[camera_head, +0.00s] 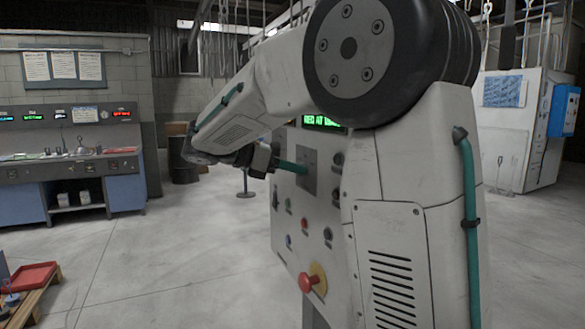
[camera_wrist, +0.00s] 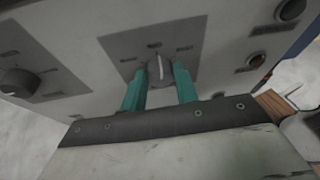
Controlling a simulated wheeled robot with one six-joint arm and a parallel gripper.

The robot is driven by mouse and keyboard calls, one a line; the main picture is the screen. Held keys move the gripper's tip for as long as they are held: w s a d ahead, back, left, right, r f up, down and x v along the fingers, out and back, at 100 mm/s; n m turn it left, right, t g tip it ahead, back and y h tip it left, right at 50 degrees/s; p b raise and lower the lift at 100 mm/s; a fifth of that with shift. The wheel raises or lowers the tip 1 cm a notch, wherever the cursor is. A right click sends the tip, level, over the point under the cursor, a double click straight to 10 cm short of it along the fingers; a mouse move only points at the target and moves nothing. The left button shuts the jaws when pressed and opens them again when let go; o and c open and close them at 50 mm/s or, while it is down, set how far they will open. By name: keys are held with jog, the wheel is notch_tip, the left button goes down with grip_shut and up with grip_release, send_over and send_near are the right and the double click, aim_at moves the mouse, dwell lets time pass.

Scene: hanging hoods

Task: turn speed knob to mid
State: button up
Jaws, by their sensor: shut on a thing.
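The speed knob (camera_wrist: 159,70) is a round dark knob with a pale pointer line, on a grey square plate of the control panel. In the wrist view its pointer stands nearly upright, towards the middle of several small marks. My gripper (camera_wrist: 160,85) has its two teal fingers shut on the knob, one on each side. In the head view my gripper (camera_head: 304,169) reaches the grey plate of the panel (camera_head: 290,236), and the knob itself is hidden there. The labels around the knob are too blurred to read.
Another dark knob (camera_wrist: 18,82) sits left of the gripped one in the wrist view. Round buttons (camera_wrist: 256,61) are at its right. In the head view a red knob (camera_head: 306,282) on a yellow plate is low on the panel. Open floor lies left of the panel.

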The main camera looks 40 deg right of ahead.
jog(key=shift+n+g, duration=0.3)
jog(key=shift+n, duration=0.1)
jog(key=shift+f, duration=0.1)
jog(key=o, duration=1)
jog(key=shift+c, duration=0.2)
jog(key=v, duration=0.7)
jog(key=shift+w+a+r, duration=0.15)
jog(key=shift+a+r, duration=0.05)
jog(key=shift+a, duration=0.15)
